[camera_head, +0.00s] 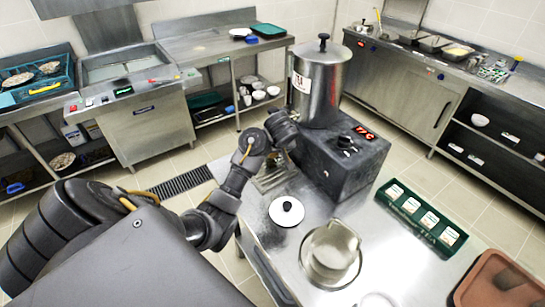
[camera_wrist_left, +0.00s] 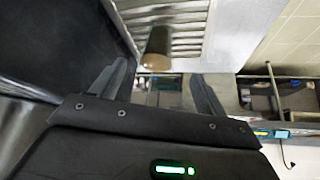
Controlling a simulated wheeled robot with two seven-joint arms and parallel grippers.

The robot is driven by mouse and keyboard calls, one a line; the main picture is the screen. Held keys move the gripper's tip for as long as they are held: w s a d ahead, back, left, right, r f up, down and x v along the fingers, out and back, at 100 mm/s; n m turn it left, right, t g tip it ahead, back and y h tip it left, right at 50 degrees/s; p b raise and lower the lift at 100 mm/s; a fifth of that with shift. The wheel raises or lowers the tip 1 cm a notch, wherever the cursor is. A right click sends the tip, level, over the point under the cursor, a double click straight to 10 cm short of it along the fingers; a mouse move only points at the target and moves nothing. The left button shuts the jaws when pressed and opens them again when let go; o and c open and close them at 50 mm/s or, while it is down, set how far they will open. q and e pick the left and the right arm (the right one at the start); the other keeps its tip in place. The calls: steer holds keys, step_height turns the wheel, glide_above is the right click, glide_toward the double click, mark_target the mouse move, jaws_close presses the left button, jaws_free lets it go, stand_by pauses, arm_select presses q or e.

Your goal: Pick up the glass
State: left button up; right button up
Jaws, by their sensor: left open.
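In the head view my left gripper (camera_head: 284,128) is beside the dark heater base, above the drip tray (camera_head: 272,178). My right gripper is not in view.
The steel stockpot (camera_head: 319,85) stands on its dark heater base (camera_head: 345,155), close to my left gripper.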

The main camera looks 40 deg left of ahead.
mark_target(272, 159)
arm_select(q)
steer(key=x, duration=0.4)
steer(key=shift+w+r, duration=0.1)
steer(key=shift+w, duration=0.05)
steer(key=shift+a+f, duration=0.1)
steer(key=shift+f, duration=0.15)
steer(key=x, duration=0.4)
steer(key=shift+w+f, duration=0.1)
steer(key=shift+f, duration=0.35)
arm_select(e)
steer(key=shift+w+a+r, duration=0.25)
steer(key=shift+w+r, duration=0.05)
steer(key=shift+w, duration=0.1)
arm_select(q)
steer(key=shift+r, duration=0.1)
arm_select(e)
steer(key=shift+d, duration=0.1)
arm_select(q)
steer(key=shift+c, duration=0.9)
steer(key=c, duration=1)
steer(key=shift+c, duration=0.2)
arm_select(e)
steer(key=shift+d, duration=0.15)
